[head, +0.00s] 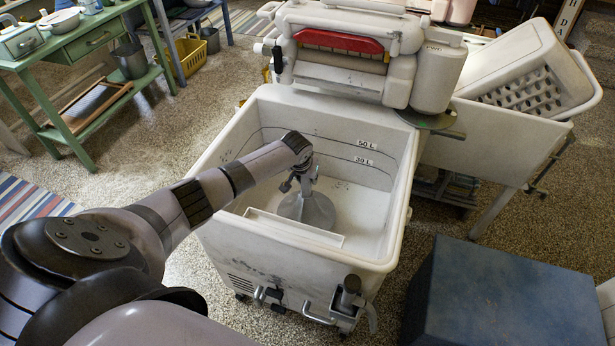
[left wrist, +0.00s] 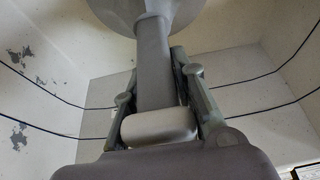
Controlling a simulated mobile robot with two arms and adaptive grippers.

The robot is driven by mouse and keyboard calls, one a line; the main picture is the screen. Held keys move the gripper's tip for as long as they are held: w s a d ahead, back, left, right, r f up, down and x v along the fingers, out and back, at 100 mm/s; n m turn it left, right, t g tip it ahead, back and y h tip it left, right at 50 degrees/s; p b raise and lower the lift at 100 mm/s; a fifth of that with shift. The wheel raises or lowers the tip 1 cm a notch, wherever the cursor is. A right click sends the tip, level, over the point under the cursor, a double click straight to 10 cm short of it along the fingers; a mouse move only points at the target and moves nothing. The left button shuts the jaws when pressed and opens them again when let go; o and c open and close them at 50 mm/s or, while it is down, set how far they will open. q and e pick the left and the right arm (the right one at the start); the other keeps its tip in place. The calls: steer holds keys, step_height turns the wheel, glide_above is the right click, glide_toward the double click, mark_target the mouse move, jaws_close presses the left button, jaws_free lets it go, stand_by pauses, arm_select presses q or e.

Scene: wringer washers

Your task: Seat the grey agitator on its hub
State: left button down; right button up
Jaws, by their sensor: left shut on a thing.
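The grey agitator (head: 310,210) stands upright inside the white washer tub (head: 401,210), low over the tub floor. Its wide skirt is at the bottom and its post points up. My left gripper (head: 302,178) reaches down into the tub and is shut on the post. In the left wrist view the agitator's post (left wrist: 153,62) runs between the two fingers of my left gripper (left wrist: 160,88), and the skirt shows at the top edge. The hub is hidden, so I cannot tell whether the agitator sits on it. My right gripper is out of view.
A wringer with a red bar (head: 340,41) stands over the tub's back edge. A dark blue box (head: 500,295) stands front right, a green table (head: 85,45) back left.

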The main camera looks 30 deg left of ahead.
arm_select(q)
steer(key=shift+f, duration=0.1)
stand_by(0.3)
steer(key=c, duration=1.2)
jaws_free()
steer(key=shift+o, duration=0.5)
steer(key=shift+s+f, duration=0.15)
steer(key=o, duration=0.4)
steer(key=shift+c, duration=0.2)
steer(key=shift+r, duration=0.2)
steer(key=p+v, duration=0.2)
steer(key=p, duration=0.1)
steer(key=shift+p+v, duration=2.45)
steer(key=shift+p, duration=0.9)
